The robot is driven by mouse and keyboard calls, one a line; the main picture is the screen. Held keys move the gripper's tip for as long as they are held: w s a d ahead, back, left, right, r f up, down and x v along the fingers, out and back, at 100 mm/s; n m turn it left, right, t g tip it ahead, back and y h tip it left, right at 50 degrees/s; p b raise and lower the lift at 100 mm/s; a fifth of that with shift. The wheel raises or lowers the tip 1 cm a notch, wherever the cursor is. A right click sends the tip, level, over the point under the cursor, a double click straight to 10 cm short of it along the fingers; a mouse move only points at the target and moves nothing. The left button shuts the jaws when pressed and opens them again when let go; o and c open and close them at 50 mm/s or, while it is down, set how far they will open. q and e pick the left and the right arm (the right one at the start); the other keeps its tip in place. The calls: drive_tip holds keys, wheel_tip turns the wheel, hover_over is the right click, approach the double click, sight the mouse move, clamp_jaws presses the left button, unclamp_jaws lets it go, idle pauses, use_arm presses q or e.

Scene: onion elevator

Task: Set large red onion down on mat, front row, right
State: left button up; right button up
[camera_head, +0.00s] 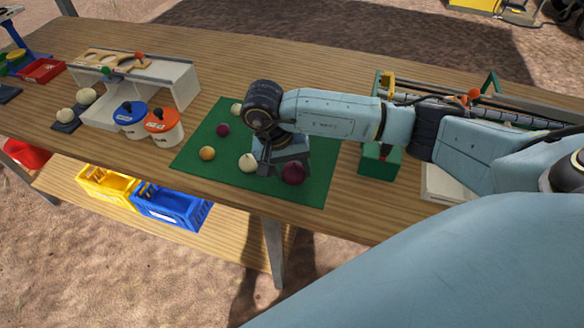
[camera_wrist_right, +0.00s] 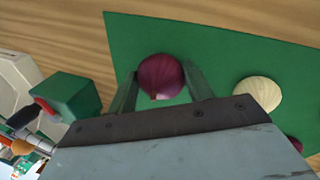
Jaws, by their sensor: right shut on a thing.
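The large red onion (camera_head: 293,173) is at the front right of the green mat (camera_head: 316,188), in the head view. My right gripper (camera_head: 280,168) is over it, partly hiding it. In the right wrist view the onion (camera_wrist_right: 160,76) sits between the two fingers of my right gripper (camera_wrist_right: 162,82), which is shut on it. Green mat shows around the onion; I cannot tell whether it touches the mat. A white onion (camera_head: 248,162) lies just left of it in the front row. My left gripper is not in view.
A yellow onion (camera_head: 207,153), a small red onion (camera_head: 223,130) and another white onion (camera_head: 237,108) lie on the mat. A green box (camera_head: 379,162) stands right of the mat. Blue (camera_head: 130,118) and orange (camera_head: 163,125) lidded tubs stand to the left.

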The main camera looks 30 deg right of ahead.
drive_tip(key=o, duration=1)
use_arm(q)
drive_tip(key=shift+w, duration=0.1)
use_arm(e)
drive_tip(key=shift+r, duration=0.15)
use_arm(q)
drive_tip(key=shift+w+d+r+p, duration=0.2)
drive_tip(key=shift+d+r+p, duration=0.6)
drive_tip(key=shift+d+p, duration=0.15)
use_arm(e)
drive_tip(key=v, duration=1.2)
drive_tip(key=shift+d, duration=0.1)
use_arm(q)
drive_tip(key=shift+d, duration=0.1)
